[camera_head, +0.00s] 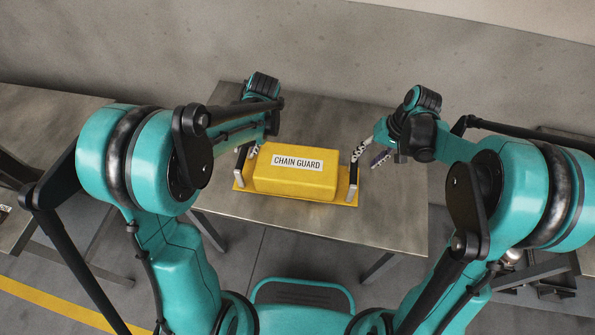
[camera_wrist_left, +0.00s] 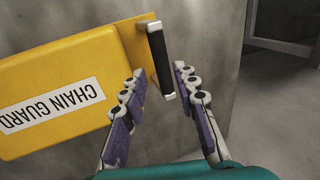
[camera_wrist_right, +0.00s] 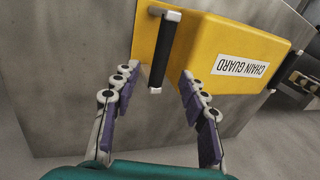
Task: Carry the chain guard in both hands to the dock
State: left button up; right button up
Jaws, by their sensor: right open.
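The chain guard (camera_head: 295,182) is a yellow block on a flat yellow base, with a white label and a dark upright-mounted handle at each end. It rests on the grey metal table (camera_head: 390,215). My left gripper (camera_head: 252,150) is at its left end. In the left wrist view its open fingers (camera_wrist_left: 160,72) stand on either side of the near end of the left handle (camera_wrist_left: 160,62), with gaps showing. My right gripper (camera_head: 368,157) is open near the right end. In the right wrist view its spread fingers (camera_wrist_right: 159,75) flank the near end of the right handle (camera_wrist_right: 164,50).
A wall (camera_head: 320,50) stands close behind the table. Another table (camera_head: 40,125) is on the left, and part of a further one shows at the right edge. A yellow line (camera_head: 60,305) crosses the floor at lower left. The tabletop around the guard is clear.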

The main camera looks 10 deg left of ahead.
aim_at(242, 158)
pick_arm(q)
jog(key=shift+x, duration=3.95)
pick_arm(e)
jog(key=shift+x, duration=3.95)
jog(key=shift+a, duration=0.1)
pick_arm(q)
jog(key=c, duration=0.5)
pick_arm(e)
jog(key=c, duration=0.5)
pick_arm(q)
grip_shut()
pick_arm(e)
grip_shut()
pick_arm(q)
jog(key=shift+r, duration=0.1)
